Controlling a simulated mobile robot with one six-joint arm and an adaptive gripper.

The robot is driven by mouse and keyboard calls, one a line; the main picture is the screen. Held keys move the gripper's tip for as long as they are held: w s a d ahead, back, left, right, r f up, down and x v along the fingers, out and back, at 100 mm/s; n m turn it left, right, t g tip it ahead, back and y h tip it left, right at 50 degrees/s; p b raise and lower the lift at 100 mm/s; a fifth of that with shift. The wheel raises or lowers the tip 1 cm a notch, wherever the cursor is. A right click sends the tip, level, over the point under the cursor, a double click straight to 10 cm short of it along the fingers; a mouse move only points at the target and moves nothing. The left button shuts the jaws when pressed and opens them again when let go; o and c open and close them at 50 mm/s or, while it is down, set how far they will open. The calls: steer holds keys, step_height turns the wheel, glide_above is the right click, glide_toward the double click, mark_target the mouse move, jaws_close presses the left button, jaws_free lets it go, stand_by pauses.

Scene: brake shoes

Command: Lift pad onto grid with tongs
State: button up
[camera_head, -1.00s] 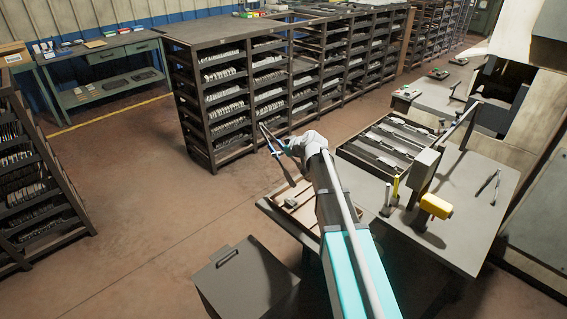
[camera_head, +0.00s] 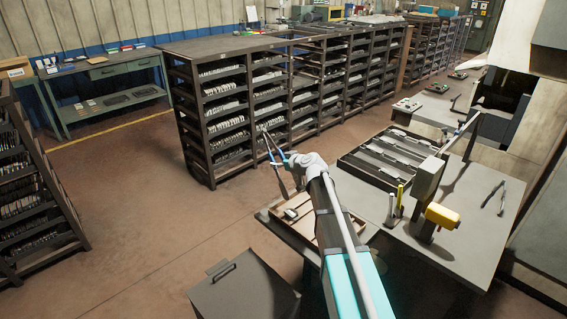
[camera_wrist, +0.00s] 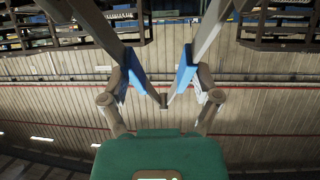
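My gripper (camera_head: 279,159) is held out past the left end of the grey table. In the wrist view my gripper (camera_wrist: 162,80) has its fingers against the outer sides of two blue-sleeved grey legs, which look like tongs (camera_wrist: 187,70). The legs meet at a small joint near the palm and spread apart; nothing shows between them. The tongs also show in the head view (camera_head: 268,143). I cannot make out a grid with certainty.
A black slotted tray (camera_head: 385,160), a yellow-headed device (camera_head: 441,215), small upright tools (camera_head: 395,205) and V-shaped pliers or tongs (camera_head: 492,196) are on the table (camera_head: 465,260). A grey lidded bin (camera_head: 243,290) stands lower left.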

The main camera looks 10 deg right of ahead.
steer(key=shift+f, duration=0.15)
step_height(320, 180, down, 10)
steer(key=b, duration=1)
stand_by(0.5)
steer(key=c, duration=1)
steer(key=shift+c, duration=0.2)
steer(key=shift+r, duration=0.3)
step_height(320, 180, up, 12)
steer(key=p, duration=1.2)
steer(key=shift+f, duration=0.15)
